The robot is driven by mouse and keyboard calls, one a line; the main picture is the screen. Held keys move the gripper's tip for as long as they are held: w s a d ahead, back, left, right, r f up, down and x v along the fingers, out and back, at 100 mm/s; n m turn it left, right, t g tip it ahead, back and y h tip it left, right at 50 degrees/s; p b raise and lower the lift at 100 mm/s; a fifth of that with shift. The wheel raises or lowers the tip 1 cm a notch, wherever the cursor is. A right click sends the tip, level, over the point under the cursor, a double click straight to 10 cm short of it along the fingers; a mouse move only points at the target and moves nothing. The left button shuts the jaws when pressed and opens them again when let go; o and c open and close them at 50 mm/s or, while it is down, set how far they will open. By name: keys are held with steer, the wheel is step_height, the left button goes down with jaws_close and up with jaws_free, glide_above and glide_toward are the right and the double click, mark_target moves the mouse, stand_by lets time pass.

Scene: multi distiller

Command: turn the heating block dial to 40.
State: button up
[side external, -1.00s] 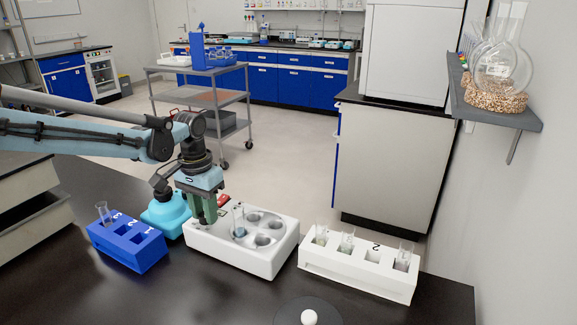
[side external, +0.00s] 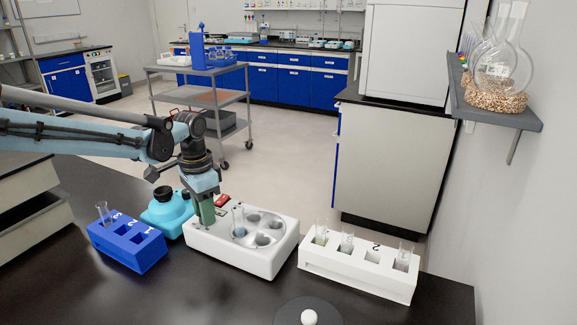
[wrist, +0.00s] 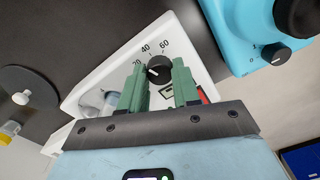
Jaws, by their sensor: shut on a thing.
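The white heating block (side external: 225,252) stands on the dark bench with a round metal plate of wells on top. A tube (side external: 239,220) with blue contents stands in one well. In the wrist view the black dial (wrist: 158,70) lies between the green fingertips of my gripper (wrist: 157,78), which is shut on it. The scale marks 40 (wrist: 146,50) and 60 (wrist: 164,44) show above the dial; the 20 is partly hidden by a finger. The white pointer mark is too small to read surely. In the side view my gripper (side external: 207,215) hides the dial.
A blue rack (side external: 127,248) stands left of the block and a white rack (side external: 357,269) with several tubes stands right. A red switch (side external: 222,199) is beside the fingers.

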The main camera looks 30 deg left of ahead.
steer(key=shift+m, duration=1.9)
steer(key=o, duration=1.1)
steer(key=shift+c, duration=0.2)
step_height(320, 180, up, 12)
steer(key=shift+r, duration=0.1)
